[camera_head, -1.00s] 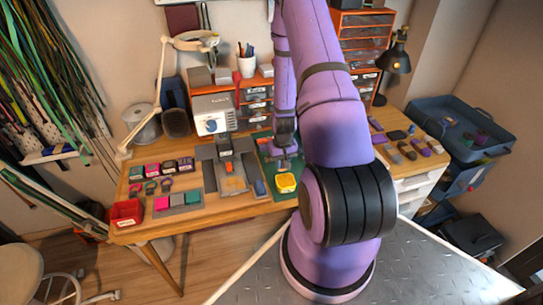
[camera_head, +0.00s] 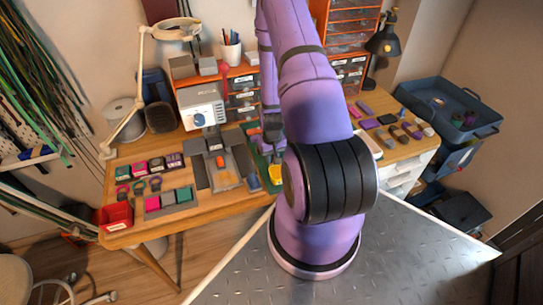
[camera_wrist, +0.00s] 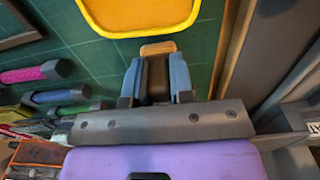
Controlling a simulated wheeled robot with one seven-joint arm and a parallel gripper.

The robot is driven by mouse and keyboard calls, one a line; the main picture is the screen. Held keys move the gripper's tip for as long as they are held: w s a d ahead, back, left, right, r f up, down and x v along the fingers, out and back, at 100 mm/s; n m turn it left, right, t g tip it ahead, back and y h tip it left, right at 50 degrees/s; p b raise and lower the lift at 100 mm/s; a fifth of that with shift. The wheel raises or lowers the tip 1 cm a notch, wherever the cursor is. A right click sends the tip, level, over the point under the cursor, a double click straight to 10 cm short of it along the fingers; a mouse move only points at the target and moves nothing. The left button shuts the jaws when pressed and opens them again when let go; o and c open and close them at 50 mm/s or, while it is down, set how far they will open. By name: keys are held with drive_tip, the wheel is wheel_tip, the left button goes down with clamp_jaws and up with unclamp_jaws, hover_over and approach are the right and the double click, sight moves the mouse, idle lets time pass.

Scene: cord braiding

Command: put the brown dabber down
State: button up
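My gripper (camera_wrist: 155,85) in the wrist view has its two blue-grey fingers closed on the brown dabber (camera_wrist: 158,48). The dabber's tan-brown tip sticks out beyond the fingertips, and its darker body shows between them. The tip points toward a yellow-rimmed tray (camera_wrist: 140,32) on a green cutting mat (camera_wrist: 100,55). I cannot tell whether the dabber touches the mat. In the head view the gripper is low over the green mat (camera_head: 251,129), mostly hidden by my arm; the yellow tray (camera_head: 274,172) shows partly beside it.
A grey bar (camera_wrist: 275,45) runs along the right. In the head view, a grey fixture (camera_head: 225,172) stands left of the mat. Several small blocks (camera_head: 388,118) lie on the right.

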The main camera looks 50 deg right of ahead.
drive_tip(key=o, duration=0.3)
drive_tip(key=shift+o, duration=0.2)
drive_tip(key=shift+r, duration=0.1)
wheel_tip(320, 180, up, 12)
drive_tip(key=w+a+r+n+t, duration=0.15)
drive_tip(key=a+r, duration=0.45)
drive_tip(key=r, duration=0.7)
drive_tip(key=w+a+r+n+t, duration=0.1)
drive_tip(key=w+a+r+n, duration=0.15)
drive_tip(key=a+r, duration=0.75)
drive_tip(key=s+a+r+n+t, duration=0.1)
drive_tip(key=s+a+r, duration=0.4)
drive_tip(key=s+r, duration=0.2)
drive_tip(key=s+a+r+n+t, duration=0.1)
drive_tip(key=s+a+r, duration=0.4)
drive_tip(key=s+r, duration=0.3)
drive_tip(key=shift+s+a+r+t, duration=0.3)
drive_tip(key=shift+r+t, duration=0.05)
drive_tip(key=shift+r, duration=1.75)
